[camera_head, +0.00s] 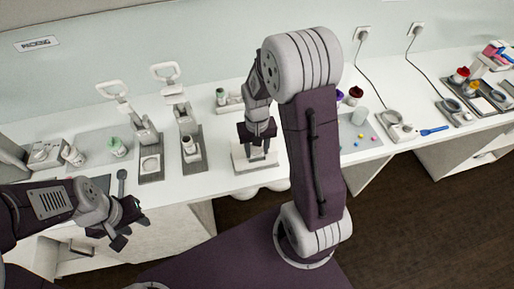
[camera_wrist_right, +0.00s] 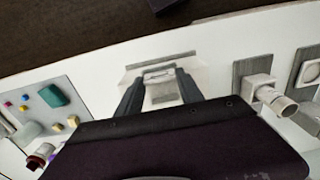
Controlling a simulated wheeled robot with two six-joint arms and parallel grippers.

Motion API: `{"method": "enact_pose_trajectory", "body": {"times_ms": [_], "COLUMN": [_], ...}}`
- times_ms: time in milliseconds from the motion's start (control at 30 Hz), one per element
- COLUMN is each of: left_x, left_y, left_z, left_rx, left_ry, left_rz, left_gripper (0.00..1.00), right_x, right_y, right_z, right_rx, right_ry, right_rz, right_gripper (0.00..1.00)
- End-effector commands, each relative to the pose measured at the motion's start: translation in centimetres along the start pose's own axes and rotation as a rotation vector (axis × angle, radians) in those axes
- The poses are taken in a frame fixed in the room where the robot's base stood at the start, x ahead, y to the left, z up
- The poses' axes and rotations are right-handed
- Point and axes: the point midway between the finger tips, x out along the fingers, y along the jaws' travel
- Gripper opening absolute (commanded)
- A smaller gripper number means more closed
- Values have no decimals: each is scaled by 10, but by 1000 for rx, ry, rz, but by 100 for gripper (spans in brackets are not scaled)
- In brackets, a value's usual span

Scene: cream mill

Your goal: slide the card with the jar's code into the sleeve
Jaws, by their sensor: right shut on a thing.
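My right gripper (camera_head: 257,148) points down over a low white stand (camera_head: 241,160) at the front of the bench. In the right wrist view its two dark fingers (camera_wrist_right: 160,92) are shut on a pale flat piece (camera_wrist_right: 162,90), which looks like the card. Its code cannot be read. The card's lower end is at or just above the stand, which has a grey strip (camera_wrist_right: 160,61); I cannot tell whether it is inside a sleeve. My left gripper (camera_head: 128,227) is open and empty before the bench's left part.
Two lever presses (camera_head: 145,130) (camera_head: 186,110) stand left of the stand. A white jar (camera_head: 72,155) stands further left. My right arm hides part of the bench.

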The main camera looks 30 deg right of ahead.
Motion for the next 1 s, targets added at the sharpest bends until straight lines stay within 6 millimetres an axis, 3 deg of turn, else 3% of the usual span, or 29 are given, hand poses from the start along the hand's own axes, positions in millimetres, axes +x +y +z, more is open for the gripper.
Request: {"method": "enact_pose_trajectory", "body": {"times_ms": [1000], "left_x": [4], "left_y": [0], "left_z": [0], "left_rx": [0], "left_ry": [0], "left_rz": [0], "left_gripper": [36], "right_x": [9], "right_y": [0], "right_z": [0], "right_rx": [0], "right_ry": [0], "right_rz": [0], "right_gripper": [7]}}
